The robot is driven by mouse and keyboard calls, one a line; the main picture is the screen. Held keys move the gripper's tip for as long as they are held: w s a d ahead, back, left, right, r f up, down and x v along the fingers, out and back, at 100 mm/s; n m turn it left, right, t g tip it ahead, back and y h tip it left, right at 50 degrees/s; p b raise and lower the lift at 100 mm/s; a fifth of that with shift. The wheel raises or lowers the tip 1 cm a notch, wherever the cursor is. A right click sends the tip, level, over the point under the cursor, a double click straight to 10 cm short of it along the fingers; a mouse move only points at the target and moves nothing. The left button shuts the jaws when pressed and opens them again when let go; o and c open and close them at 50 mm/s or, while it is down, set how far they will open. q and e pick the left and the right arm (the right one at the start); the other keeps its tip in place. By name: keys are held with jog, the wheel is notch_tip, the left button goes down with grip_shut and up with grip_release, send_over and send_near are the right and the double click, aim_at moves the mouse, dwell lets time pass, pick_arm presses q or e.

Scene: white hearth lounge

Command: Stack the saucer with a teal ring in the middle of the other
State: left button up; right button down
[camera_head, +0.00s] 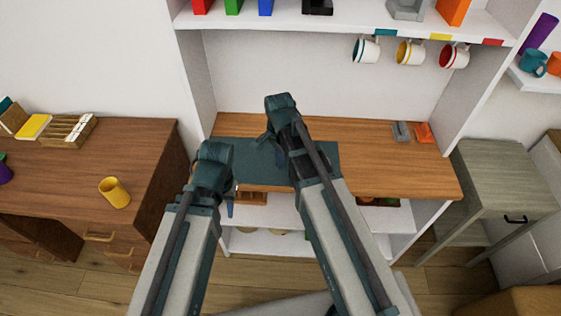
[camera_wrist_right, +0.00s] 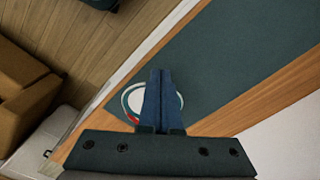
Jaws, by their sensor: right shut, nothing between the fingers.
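A white saucer (camera_wrist_right: 135,102) with a teal ring shows in the right wrist view, partly hidden behind my right gripper (camera_wrist_right: 160,74). A small red patch shows at its lower left; I cannot tell whether that belongs to a second saucer. It lies by the edge of a dark teal mat (camera_wrist_right: 225,55), which also shows in the head view (camera_head: 325,153). My right gripper (camera_head: 270,137) is shut and empty, its fingers over the saucer in the wrist view. My left gripper (camera_head: 230,207) hangs near the mat's front left; its fingertips are mostly hidden. No saucer can be made out on the mat in the head view.
The wooden counter (camera_head: 400,170) is clear right of the mat, with grey (camera_head: 401,131) and orange (camera_head: 423,132) items at its back. Several mugs hang under the shelf (camera_head: 320,22) above. A desk at left holds a yellow mug (camera_head: 114,192).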

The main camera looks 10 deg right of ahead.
notch_tip(320, 180, down, 9)
jog(key=b, duration=0.8)
jog(key=d, duration=0.1)
jog(key=w+d+r+p, duration=0.1)
jog(key=shift+w+d, duration=0.15)
jog(key=shift+d, duration=0.25)
jog(key=shift+w+d, duration=0.15)
jog(key=shift+d, duration=0.25)
jog(key=shift+w+d, duration=0.35)
jog(key=shift+d, duration=0.45)
jog(key=shift+w+d, duration=0.35)
jog(key=shift+d, duration=0.4)
